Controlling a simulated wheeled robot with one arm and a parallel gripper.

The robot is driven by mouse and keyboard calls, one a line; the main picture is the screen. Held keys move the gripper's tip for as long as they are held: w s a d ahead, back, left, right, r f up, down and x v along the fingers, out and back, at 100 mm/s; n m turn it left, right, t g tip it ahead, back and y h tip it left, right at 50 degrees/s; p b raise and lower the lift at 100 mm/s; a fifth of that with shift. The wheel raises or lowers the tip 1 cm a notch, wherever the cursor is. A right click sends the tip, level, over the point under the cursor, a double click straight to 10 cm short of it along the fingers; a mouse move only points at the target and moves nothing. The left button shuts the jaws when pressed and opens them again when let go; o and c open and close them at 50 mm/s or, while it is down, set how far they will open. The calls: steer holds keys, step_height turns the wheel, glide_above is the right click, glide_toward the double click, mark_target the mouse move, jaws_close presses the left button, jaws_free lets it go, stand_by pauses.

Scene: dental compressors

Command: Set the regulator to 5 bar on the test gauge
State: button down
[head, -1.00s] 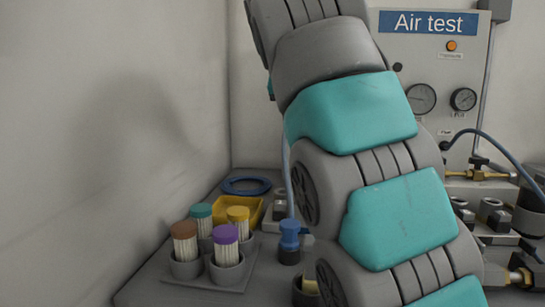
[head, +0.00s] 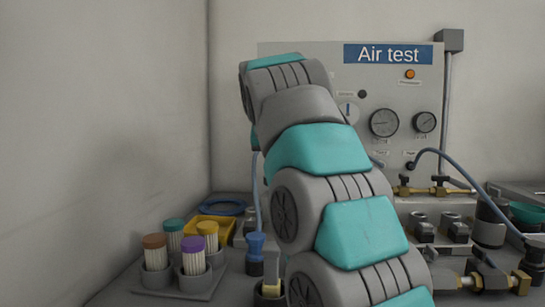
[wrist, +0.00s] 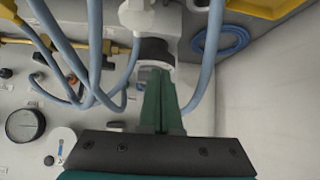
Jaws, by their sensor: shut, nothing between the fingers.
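The Air test panel (head: 300,75) stands at the back of the bench. The large gauge also seems to show in the wrist view (wrist: 25,125). A pale fitting with a dark collar (wrist: 155,50), possibly the regulator, is just beyond my fingertips in the wrist view. My gripper (wrist: 163,72) has its green fingers together and empty, pointing at that collar; I cannot tell whether they touch it. In the head view my arm hides the gripper and this fitting.
Blue hoses (wrist: 90,50) hang close to my gripper. Brass valves (head: 435,190) and fittings sit at the right. A rack with several brushes (head: 180,280), a yellow tray (head: 210,226) and a blue coil (head: 222,207) occupy the left bench.

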steer(key=shift+w+a+f+p, duration=0.1)
steer(key=shift+w+f+p, duration=0.2)
steer(key=shift+w, duration=0.7)
steer(key=shift+w+d+f+p, duration=0.1)
steer(key=shift+w+f+p, duration=0.15)
steer(key=shift+w, duration=0.7)
steer(key=shift+w+a+f+p, duration=0.1)
steer(key=shift+w+f+p, duration=0.2)
steer(key=shift+w, duration=0.7)
steer(key=shift+w+a, duration=0.1)
steer(key=shift+a, duration=0.2)
